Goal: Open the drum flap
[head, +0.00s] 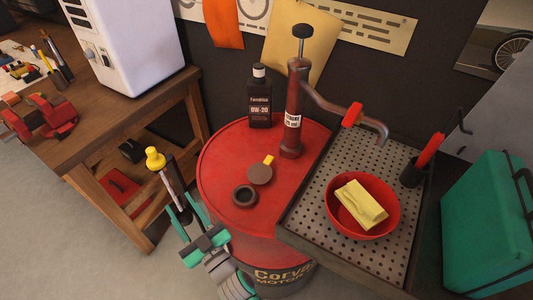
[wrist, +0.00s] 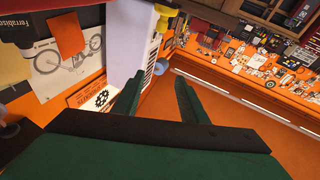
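The red drum (head: 220,160) stands in the middle of the head view. On its top lie a round brown disc (head: 260,174) with a yellow tab and, just in front of it, a dark ring (head: 244,195). The disc looks flat on the lid; I cannot tell whether it is hinged. My gripper (head: 188,214), with green fingers, is left of the drum's front edge, apart from the disc and ring. In the wrist view my gripper (wrist: 158,95) has its fingers apart with nothing between them. The drum top is not seen in the wrist view.
A black oil bottle (head: 260,100) and a hand pump (head: 294,110) stand on the drum's back. A perforated tray (head: 320,220) with a red bowl (head: 335,215) covers its right side. A wooden bench (head: 110,140) stands left.

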